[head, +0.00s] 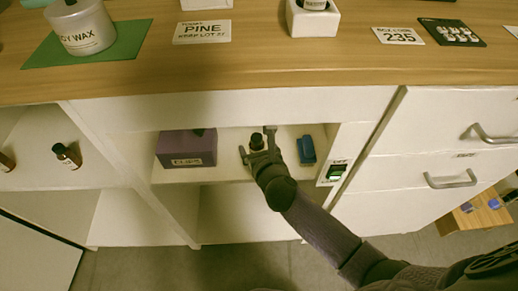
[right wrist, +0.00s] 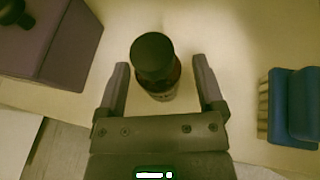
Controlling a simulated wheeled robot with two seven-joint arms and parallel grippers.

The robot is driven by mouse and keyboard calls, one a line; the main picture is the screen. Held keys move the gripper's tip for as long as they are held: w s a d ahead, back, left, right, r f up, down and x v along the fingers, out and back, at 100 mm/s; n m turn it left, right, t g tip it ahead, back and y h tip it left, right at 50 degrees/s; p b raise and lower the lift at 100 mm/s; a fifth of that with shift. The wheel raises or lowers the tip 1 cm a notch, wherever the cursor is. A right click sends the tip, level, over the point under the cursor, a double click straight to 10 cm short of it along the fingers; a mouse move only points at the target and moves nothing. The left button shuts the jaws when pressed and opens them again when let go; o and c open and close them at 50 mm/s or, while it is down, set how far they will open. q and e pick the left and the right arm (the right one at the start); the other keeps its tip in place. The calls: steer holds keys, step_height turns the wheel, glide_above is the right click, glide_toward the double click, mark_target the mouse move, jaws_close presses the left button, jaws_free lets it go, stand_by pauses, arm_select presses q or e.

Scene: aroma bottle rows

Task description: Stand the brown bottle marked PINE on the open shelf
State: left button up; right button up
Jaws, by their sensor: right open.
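A brown bottle with a dark cap (head: 257,142) stands upright on the open shelf (head: 228,165) under the counter. In the right wrist view the bottle (right wrist: 156,65) stands between my right gripper's open fingers, with a gap on both sides. Its label is mostly hidden, so I cannot read it. My right gripper (head: 257,148) reaches into the shelf opening, and its fingers (right wrist: 163,85) are apart. A card reading PINE (head: 203,32) lies on the counter top. My left gripper is not in view.
A purple box (head: 187,148) stands left of the bottle, and a blue brush (head: 306,149) right of it. The counter edge overhangs the shelf.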

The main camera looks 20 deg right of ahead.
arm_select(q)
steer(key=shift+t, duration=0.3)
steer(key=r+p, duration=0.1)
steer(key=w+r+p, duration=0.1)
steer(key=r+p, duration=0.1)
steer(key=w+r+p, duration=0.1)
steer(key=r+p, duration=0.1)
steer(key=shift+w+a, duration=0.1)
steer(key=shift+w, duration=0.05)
arm_select(e)
steer(key=v, duration=1.2)
steer(key=shift+r, duration=0.1)
